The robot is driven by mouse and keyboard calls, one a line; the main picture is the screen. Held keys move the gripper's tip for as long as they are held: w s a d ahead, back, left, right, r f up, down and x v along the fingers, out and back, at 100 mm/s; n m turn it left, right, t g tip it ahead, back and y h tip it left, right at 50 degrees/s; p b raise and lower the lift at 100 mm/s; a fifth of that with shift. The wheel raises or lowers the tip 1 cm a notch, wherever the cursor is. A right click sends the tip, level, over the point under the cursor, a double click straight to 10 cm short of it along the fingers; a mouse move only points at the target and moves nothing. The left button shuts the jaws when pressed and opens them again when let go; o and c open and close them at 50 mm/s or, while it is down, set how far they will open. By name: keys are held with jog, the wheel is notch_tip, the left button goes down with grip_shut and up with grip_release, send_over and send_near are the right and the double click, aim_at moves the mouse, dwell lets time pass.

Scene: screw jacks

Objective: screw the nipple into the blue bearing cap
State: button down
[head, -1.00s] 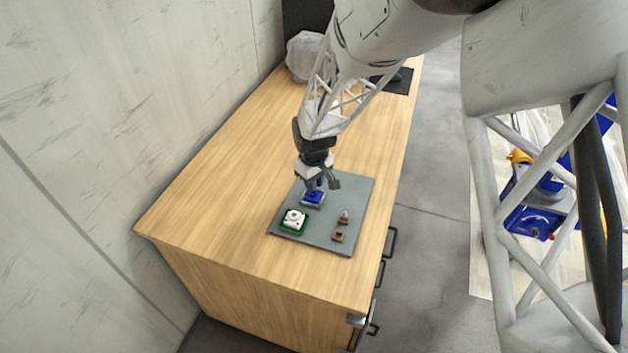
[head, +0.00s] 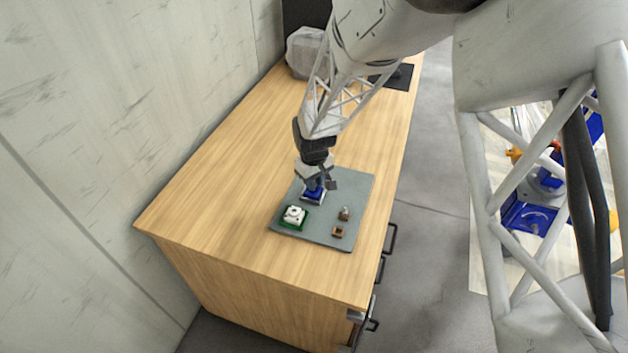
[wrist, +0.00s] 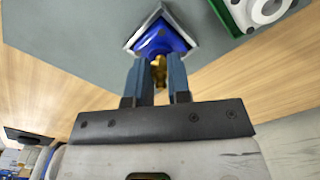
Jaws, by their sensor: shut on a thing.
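The blue bearing cap (head: 311,197) sits in a light grey square holder on the grey mat. The wrist view shows the cap (wrist: 162,38) just beyond my fingertips. My gripper (wrist: 158,75) is shut on the brass nipple (wrist: 158,66), held between its two dark fingers. The nipple's far end is at the cap's near side; I cannot tell how deep it sits in the cap. In the head view my gripper (head: 316,186) is right above the cap and hides part of it, and the nipple is too small to make out.
A white part in a green holder (head: 294,217) stands left of and nearer than the cap. Two small brown blocks (head: 344,214) (head: 338,232) stand at the mat's right side. The grey mat (head: 358,190) lies on a wooden bench (head: 220,220) with clear room around it.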

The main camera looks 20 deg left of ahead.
jog(key=m, duration=0.6)
jog(key=shift+m, duration=0.4)
jog(key=m, duration=0.5)
jog(key=shift+m, duration=0.4)
jog(key=m, duration=0.5)
jog(key=shift+f, duration=0.15)
jog(key=shift+s+d+f+m, duration=0.1)
jog(key=shift+m, duration=2.6)
jog(key=c, duration=1.2)
grip_release()
